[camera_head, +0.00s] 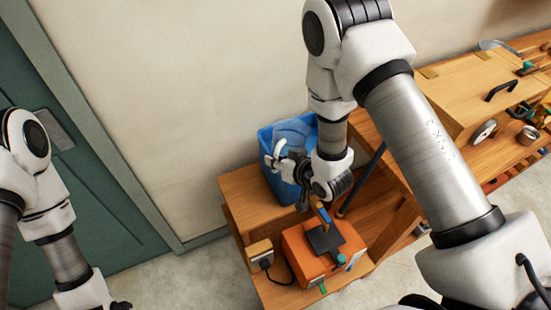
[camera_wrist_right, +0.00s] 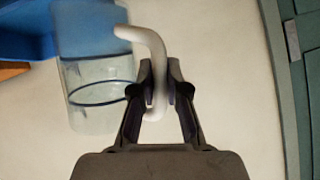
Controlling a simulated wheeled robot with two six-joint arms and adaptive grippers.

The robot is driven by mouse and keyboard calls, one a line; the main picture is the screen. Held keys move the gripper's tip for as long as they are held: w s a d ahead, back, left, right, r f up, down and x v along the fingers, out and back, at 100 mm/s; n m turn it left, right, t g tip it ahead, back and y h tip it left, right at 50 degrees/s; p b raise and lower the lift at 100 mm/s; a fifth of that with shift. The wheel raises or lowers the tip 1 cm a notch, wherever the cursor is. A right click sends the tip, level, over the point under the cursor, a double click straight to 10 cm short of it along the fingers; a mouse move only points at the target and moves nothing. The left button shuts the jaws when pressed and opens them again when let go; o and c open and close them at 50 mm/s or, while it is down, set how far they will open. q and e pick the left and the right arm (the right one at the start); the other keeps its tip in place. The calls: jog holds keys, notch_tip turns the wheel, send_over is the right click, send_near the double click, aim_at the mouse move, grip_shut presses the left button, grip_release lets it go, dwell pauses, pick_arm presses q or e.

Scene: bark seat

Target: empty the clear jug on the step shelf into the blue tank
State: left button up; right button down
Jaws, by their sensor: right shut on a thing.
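The blue tank (camera_head: 272,174) stands on the step shelf (camera_head: 240,187) against the wall. It also shows at the upper left of the right wrist view (camera_wrist_right: 22,32). My right gripper (camera_head: 283,163) is shut on the white handle (camera_wrist_right: 157,65) of the clear jug (camera_wrist_right: 98,85). The jug (camera_head: 293,130) is held at the tank's top in the head view, partly overlapping it. A dark ring crosses the clear jug wall; I cannot tell how much liquid is inside. My left gripper (camera_head: 121,305) is at the lower left, mostly cut off by the frame edge.
An orange box (camera_head: 302,262) with a dark top plate sits on the lower step. A small wooden block (camera_head: 259,250) with a dark cable is beside it. A wooden bench with a wooden case (camera_head: 470,90) is at right. A green door (camera_head: 60,180) is at left.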

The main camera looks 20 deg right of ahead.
jog(key=shift+r+m+g+y+p, duration=0.45)
jog(key=shift+r+p, duration=0.9)
jog(key=shift+p, duration=0.4)
jog(key=shift+w+d+r, duration=0.1)
